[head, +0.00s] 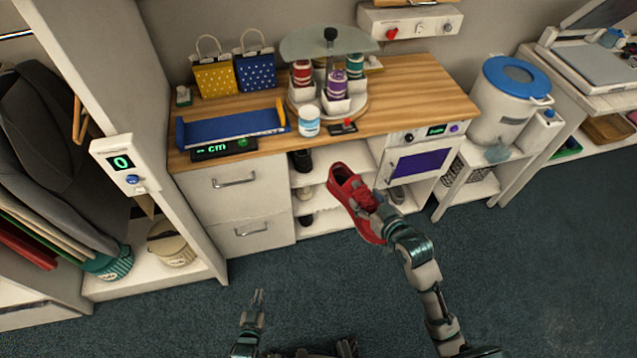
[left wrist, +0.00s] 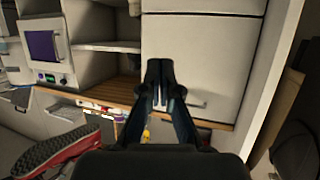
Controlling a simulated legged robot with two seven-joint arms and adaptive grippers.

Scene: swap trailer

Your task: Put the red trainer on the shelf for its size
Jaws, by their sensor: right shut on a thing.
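The red trainer (head: 357,200) is held up in front of the open shelves, clear of them, with its sole towards the lower left. My right gripper (head: 378,205) is shut on it; its fingertips are partly hidden by the shoe. In the left wrist view the trainer (left wrist: 62,148) shows its dark sole at lower left. The shelf unit (head: 320,218) has several levels, with a dark shoe (head: 301,160) on the upper one and other shoes below. The trainer hides part of the shelves. My left gripper (head: 258,294) is empty and low over the floor, its fingers together in the left wrist view (left wrist: 160,82).
A blue measuring tray (head: 232,122) with a green "cm" display (head: 224,149) lies on the wooden worktop (head: 415,90). Drawers (head: 235,185) flank the shelves at left, an oven-like unit (head: 415,166) at right. The floor in front is clear.

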